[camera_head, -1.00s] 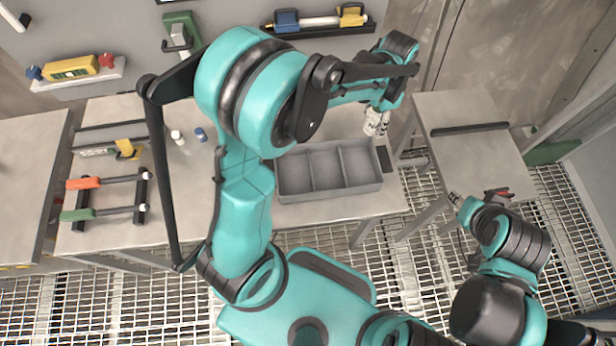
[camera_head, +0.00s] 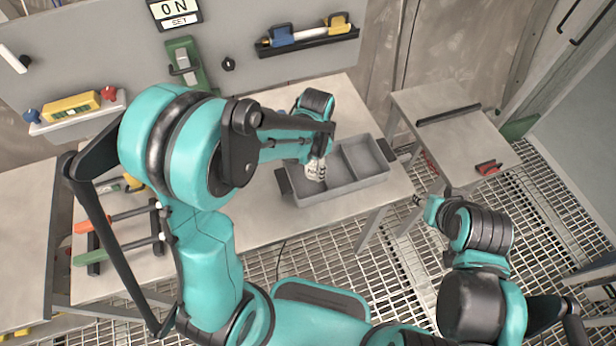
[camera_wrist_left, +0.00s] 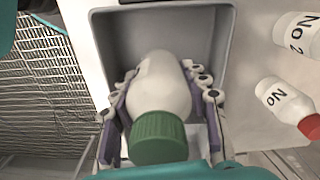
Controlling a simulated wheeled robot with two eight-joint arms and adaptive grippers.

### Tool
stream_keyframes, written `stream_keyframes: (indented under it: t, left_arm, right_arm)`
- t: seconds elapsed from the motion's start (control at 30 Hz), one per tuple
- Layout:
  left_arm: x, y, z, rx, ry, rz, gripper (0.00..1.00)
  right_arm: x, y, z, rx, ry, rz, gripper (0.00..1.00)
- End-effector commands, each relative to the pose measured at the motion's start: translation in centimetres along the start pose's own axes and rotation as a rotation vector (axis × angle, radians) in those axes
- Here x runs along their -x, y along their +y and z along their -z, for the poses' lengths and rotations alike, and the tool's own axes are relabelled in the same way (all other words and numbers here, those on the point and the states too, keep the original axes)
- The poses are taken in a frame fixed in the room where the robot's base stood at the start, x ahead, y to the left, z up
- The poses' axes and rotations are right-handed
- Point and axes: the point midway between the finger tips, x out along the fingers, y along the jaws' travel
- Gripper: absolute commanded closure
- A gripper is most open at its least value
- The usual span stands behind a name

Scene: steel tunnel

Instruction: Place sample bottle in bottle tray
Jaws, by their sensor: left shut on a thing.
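The sample bottle (camera_head: 315,171), white with dark lettering, is over the left part of the grey bottle tray (camera_head: 352,190) in the head view. My left gripper (camera_wrist_left: 160,76) is shut on it, with purple-grey fingers on both sides. In the left wrist view, the bottle (camera_wrist_left: 160,92) has a green cap facing the camera and its far end points into a tray compartment (camera_wrist_left: 110,45). I cannot tell whether it touches the compartment floor. My right gripper (camera_head: 424,203) is small and dark, right of the tray and away from it; its jaws are unclear.
Two other white bottles, one marked No 2 (camera_wrist_left: 298,35) and one with a red cap (camera_wrist_left: 285,103), are beside the tray in the wrist view. Handled tools (camera_head: 115,218) lie on the left of the table. A side table (camera_head: 450,135) stands right. Grating floor lies in front.

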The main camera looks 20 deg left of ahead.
Motion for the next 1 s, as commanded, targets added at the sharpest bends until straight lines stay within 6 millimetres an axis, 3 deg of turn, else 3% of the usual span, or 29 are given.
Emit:
stream_keyframes:
  t: [0.17, 0.27, 0.5, 0.9, 0.93, 1.0]
  left_arm:
    - [-1.2, -0.9, -1.7, 0.001, 0.0, 0.0, 0.9]
    - [-1.6, -1.0, -1.9, 0.0, 0.0, 0.0, 0.9]
    - [-5.1, -1.0, -1.8, -0.001, 0.0, 0.0, 0.9]
    - [-5.6, -0.9, -1.8, -0.001, 0.0, 0.0, 0.9]
    - [-5.6, -0.9, -1.8, -0.001, 0.0, 0.0, 0.5]
    - [-5.5, -0.9, -1.8, -0.001, 0.0, 0.0, 0.34]
  right_arm:
    - [-0.4, 0.0, -0.3, 0.0, 0.0, 0.0, 0.6]
    - [-0.6, 0.0, -0.4, 0.0, 0.0, 0.0, 0.6]
    - [-1.7, 0.0, -1.2, 0.0, 0.0, 0.0, 0.6]
    - [-1.9, 0.0, -1.4, 0.0, 0.0, 0.0, 0.6]
    - [-1.9, 0.0, -1.4, 0.0, 0.0, 0.0, 0.6]
    - [-1.8, 0.0, -1.3, 0.0, 0.0, 0.0, 0.6]
